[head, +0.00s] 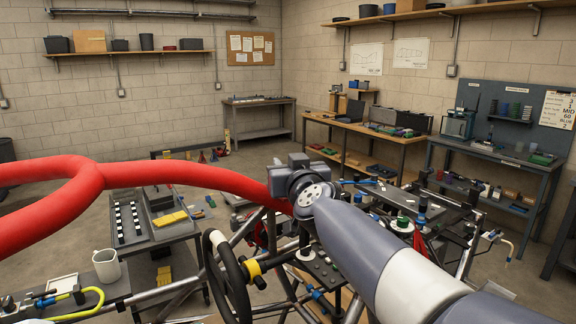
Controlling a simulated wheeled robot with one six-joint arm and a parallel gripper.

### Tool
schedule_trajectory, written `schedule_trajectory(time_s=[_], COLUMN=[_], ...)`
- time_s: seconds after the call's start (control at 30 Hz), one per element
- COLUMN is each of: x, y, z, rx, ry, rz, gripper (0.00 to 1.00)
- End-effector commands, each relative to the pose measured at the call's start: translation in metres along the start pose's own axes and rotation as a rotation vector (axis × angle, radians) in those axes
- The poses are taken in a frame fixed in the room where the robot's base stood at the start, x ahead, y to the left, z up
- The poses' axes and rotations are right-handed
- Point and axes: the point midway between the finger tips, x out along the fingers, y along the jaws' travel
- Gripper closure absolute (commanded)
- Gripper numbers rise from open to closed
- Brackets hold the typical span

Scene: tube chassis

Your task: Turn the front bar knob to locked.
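My arm comes in from the lower right, and its grey wrist (312,196) is above the tube chassis (177,291). A grey block at the arm's far end (283,181) may be part of my gripper. Its fingers are hidden or cannot be made out, so I cannot tell whether it is open or shut. The chassis carries a black steering wheel (236,272) with a yellow band beside it. I cannot pick out the front bar knob or its setting; the wrist and arm cover part of the chassis.
A thick, forked red tube (120,176) crosses the left foreground and reaches the wrist. Workbenches (372,133) line the back and right walls. Open floor lies behind the chassis.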

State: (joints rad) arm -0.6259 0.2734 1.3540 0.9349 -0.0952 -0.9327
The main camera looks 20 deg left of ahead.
Motion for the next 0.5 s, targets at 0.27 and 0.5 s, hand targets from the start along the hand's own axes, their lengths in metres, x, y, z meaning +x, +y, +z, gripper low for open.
schedule_trajectory(time_s=[0.27, 0.5], x=[-0.0001, 0.0003], y=[-0.0001, -0.0003], z=[0.0000, 0.0018], rx=[0.000, 0.001], ry=[0.000, 0.001], rz=[0.000, -0.010], gripper=[0.95, 0.95])
